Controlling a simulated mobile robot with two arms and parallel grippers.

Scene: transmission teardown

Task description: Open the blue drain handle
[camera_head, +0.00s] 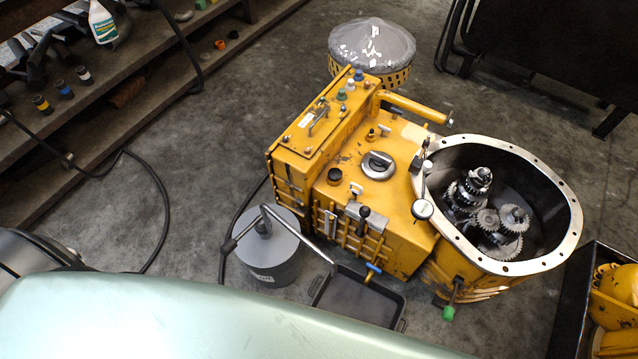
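The blue drain handle (373,268) sits low on the near side of the yellow transmission housing (400,215), just above a dark drip tray (358,297). It is small in the picture, and I cannot tell whether its valve is open or shut. No liquid is visible in the tray. Neither of my grippers shows in the head view, and nothing is touching the handle.
A grey canister (268,258) with a thin metal pipe stands left of the tray. A green-tipped handle (448,312) sticks out at the right. A black crate (572,310) holds yellow parts. Steps (100,100) with bottles rise at left. Hoses lie on the floor.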

